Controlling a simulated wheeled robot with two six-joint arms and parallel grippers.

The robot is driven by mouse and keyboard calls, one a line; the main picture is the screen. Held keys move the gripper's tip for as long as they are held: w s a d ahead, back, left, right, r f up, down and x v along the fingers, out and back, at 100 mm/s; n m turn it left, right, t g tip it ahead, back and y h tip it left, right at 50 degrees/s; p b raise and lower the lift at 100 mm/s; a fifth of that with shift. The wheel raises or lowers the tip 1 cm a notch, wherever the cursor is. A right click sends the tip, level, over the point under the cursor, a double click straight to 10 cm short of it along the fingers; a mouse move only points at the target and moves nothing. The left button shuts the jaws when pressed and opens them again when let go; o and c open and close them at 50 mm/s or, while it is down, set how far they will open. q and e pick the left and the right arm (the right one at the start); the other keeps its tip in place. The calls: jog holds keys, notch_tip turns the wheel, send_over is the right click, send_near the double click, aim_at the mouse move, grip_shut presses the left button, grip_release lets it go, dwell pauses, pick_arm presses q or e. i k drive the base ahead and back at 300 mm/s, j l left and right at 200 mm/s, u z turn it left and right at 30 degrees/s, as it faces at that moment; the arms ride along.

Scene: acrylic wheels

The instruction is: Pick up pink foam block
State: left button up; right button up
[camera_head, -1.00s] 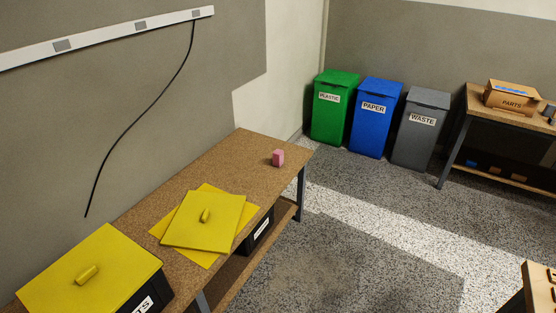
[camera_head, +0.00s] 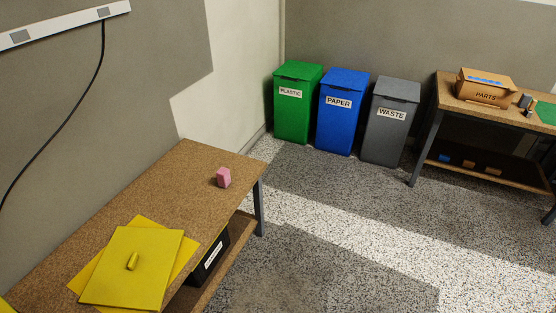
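The pink foam block (camera_head: 223,177) stands on the brown workbench (camera_head: 185,190), close to the bench's right edge and toward its far end. Nothing touches it, and bare bench top surrounds it. Neither of my grippers shows in the head view.
A yellow lid with a handle (camera_head: 132,268) lies on a yellow sheet on the bench's near part. A black bin (camera_head: 210,258) sits on the shelf below. Green (camera_head: 297,105), blue (camera_head: 342,115) and grey (camera_head: 390,125) bins stand by the far wall. A second table (camera_head: 450,105) holds a parts box. Floor right of the bench is clear.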

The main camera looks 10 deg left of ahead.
aim_at(224, 178)
jog(key=i+l, duration=0.15)
jog(key=i, duration=0.65)
jog(key=i+l, duration=0.15)
jog(key=i, duration=0.7)
